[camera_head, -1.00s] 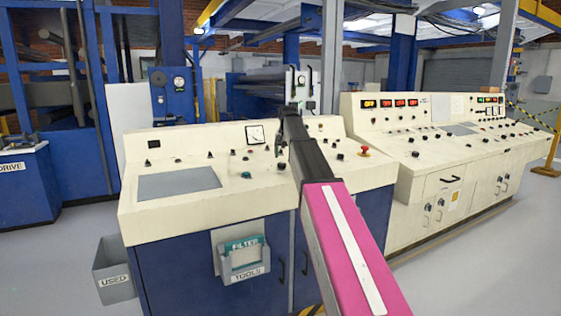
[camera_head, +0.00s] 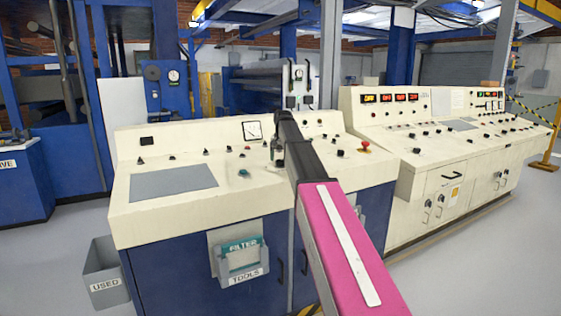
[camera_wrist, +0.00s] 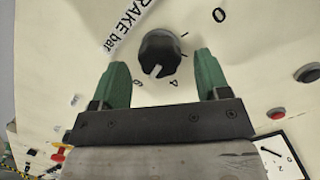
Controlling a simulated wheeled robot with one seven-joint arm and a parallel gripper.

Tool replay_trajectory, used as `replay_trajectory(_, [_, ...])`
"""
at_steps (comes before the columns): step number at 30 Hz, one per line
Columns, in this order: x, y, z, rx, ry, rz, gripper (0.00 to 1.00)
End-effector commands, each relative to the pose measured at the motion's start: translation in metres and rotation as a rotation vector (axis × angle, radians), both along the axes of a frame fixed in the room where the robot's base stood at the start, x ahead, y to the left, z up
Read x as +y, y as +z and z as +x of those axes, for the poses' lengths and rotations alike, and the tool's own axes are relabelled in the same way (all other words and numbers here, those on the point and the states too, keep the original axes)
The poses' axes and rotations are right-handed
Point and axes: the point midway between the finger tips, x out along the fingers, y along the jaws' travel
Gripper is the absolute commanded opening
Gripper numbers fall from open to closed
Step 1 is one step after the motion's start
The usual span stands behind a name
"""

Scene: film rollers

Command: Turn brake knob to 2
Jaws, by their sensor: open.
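The brake knob (camera_wrist: 160,48) is round and black with a white pointer mark, set on the cream panel beside a "BRAKE bar" label (camera_wrist: 129,27). In the wrist view its pointer mark lies at the lower edge, between the printed 4 and 6. A 0 is printed at upper right. My gripper (camera_wrist: 162,66) is open, with one green finger to the left and one to the right of the knob. A gap shows between each finger and the knob. In the head view my gripper (camera_head: 278,150) is over the near console; I cannot make out the brake knob there.
The near console (camera_head: 160,218) carries several small knobs, a gauge (camera_head: 252,131) and a red mushroom button (camera_head: 365,146) to the right of my arm. A second console (camera_head: 440,160) stands right.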

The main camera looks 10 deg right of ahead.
Motion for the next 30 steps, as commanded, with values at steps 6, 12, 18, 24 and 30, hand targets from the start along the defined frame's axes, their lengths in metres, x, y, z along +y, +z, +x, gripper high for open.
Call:
replay_trajectory(6, [0.0008, -0.0132, 0.0003, -0.001, 0.000, 0.000, 0.69])
replay_trajectory(12, [0.0008, -0.0138, 0.0004, -0.001, 0.000, 0.000, 0.69])
replay_trajectory(18, [0.0008, -0.0137, 0.0004, -0.001, 0.000, 0.000, 0.27])
replay_trajectory(24, [0.0008, -0.0137, 0.0004, 0.000, 0.002, 0.000, 0.20])
replay_trajectory(30, [0.0009, -0.0137, 0.0004, -0.001, 0.038, -0.004, 0.20])
